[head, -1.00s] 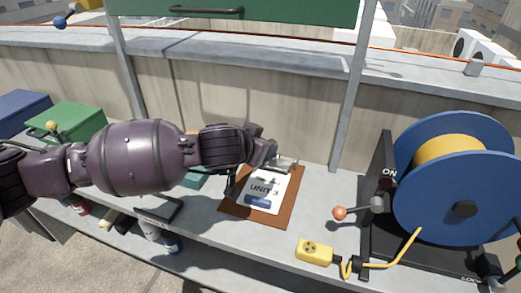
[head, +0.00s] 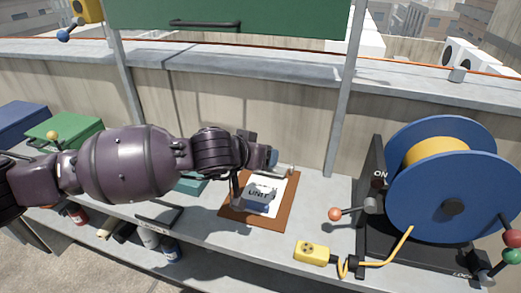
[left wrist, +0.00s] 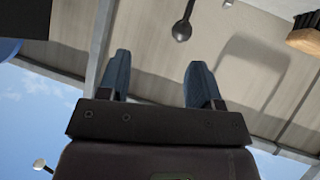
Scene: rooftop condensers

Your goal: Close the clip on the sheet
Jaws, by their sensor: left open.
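A brown clipboard (head: 279,220) lies on the grey bench in the head view, with a white sheet (head: 275,193) marked "UNIT" and a blue patch on it. A small metal clip (head: 287,169) is at the board's far edge. My gripper hides most of it, so I cannot tell how far it is open. My left gripper (head: 262,165) is over the far part of the board, beside the clip. Its two blue fingers stand apart and empty in the left wrist view (left wrist: 157,82). Contact with the clip cannot be told. My right gripper is not in view.
A blue cable reel (head: 440,175) stands at the right, beside a red-knobbed lever (head: 336,214). A yellow box (head: 312,253) with a cable is at the front edge. A green box (head: 65,132) is at the left. A metal post (head: 345,100) rises behind the board.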

